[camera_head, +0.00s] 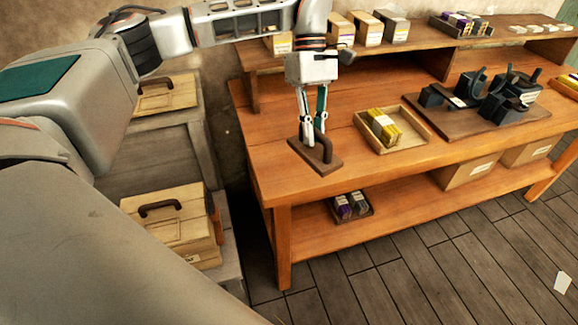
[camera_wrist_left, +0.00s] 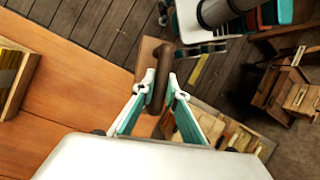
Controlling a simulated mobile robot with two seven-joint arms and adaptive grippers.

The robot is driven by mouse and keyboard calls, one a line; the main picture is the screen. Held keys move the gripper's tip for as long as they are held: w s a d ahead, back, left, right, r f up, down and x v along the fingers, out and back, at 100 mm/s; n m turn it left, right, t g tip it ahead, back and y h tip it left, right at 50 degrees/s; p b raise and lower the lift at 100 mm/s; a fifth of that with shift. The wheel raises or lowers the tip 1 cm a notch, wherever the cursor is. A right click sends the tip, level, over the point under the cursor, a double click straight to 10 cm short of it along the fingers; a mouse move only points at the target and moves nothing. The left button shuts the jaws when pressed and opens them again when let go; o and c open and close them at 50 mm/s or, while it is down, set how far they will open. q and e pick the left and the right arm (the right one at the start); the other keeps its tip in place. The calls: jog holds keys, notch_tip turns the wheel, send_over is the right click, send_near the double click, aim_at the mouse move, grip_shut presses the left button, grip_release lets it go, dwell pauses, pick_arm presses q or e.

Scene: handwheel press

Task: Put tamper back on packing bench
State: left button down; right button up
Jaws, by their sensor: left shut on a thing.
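The tamper (camera_head: 312,160) is a flat brown wooden plate with a dark upright handle. In the head view it shows over the near left corner of the packing bench (camera_head: 345,172). My left gripper (camera_head: 313,137) points down from above and is shut on the handle. In the left wrist view the tamper's handle (camera_wrist_left: 161,72) stands between the two fingers (camera_wrist_left: 161,92), and the plate shows partly behind it. I cannot tell whether the plate touches the bench top. My right gripper is not in view.
A shallow wooden tray (camera_head: 402,146) with yellow packs sits right of the tamper. A dark press fixture on a board (camera_head: 470,118) stands farther right. Lidded wooden boxes (camera_head: 170,222) stand left of the bench. Bare bench top lies between tamper and tray.

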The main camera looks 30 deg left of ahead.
pick_arm(q)
jog(key=w+a+n+t, duration=0.1)
jog(key=n, duration=0.2)
jog(key=w+a+r+n+t+h+b, duration=0.1)
jog(key=a+n, duration=0.1)
jog(key=n, duration=0.1)
jog(key=w+a+r+n+t+b, duration=0.1)
jog(key=n, duration=0.1)
jog(key=shift+w+a+n+h, duration=0.2)
jog(key=shift+a+n+h, duration=0.1)
jog(key=shift+n, duration=0.1)
jog(key=w+a+r+n+t+y+b, duration=0.2)
jog(key=w+a+r+n+t+b, duration=0.15)
jog(key=a+n, duration=0.55)
jog(key=shift+n+t, duration=0.45)
jog(key=shift+n, duration=0.25)
jog(key=f, duration=0.6)
jog(key=f+b, duration=0.1)
jog(key=f, duration=0.6)
jog(key=d+f, duration=0.1)
jog(key=f, duration=0.5)
jog(key=shift+s+f, duration=0.3)
jog(key=shift+f, duration=0.35)
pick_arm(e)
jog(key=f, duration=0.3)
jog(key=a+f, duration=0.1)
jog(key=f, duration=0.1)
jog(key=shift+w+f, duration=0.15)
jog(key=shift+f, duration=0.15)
